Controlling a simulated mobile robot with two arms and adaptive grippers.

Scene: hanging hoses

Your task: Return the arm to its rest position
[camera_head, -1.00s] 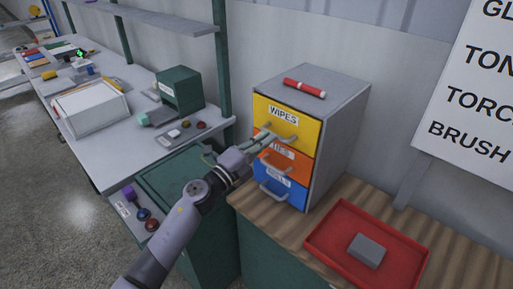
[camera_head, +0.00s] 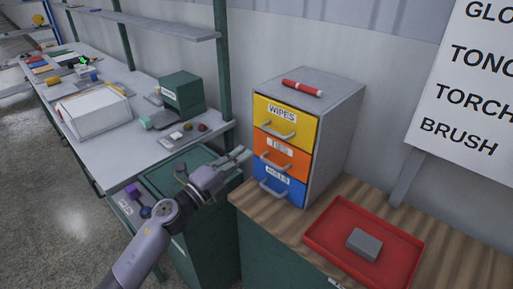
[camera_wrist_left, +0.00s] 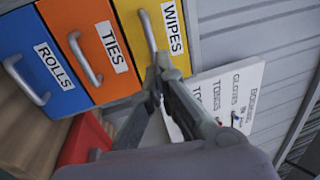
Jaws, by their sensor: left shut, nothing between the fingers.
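My left gripper (camera_head: 246,154) is shut and empty, just left of the drawer cabinet (camera_head: 337,135) and apart from it in the head view. In the left wrist view its fingers (camera_wrist_left: 160,70) meet at the tips, in front of the yellow drawer. The cabinet has a yellow WIPES drawer (camera_head: 301,129), an orange TIES drawer (camera_head: 294,163) and a blue ROLLS drawer (camera_head: 292,192). All three look closed, each with a grey handle. My right gripper is not in view.
A red tray (camera_head: 317,236) holding a grey block (camera_head: 364,244) lies on the wooden top right of the cabinet. A red marker-like cylinder (camera_head: 303,88) lies on the cabinet. A grey workbench (camera_head: 100,157) with several items stands left. A sign (camera_head: 470,110) hangs at right.

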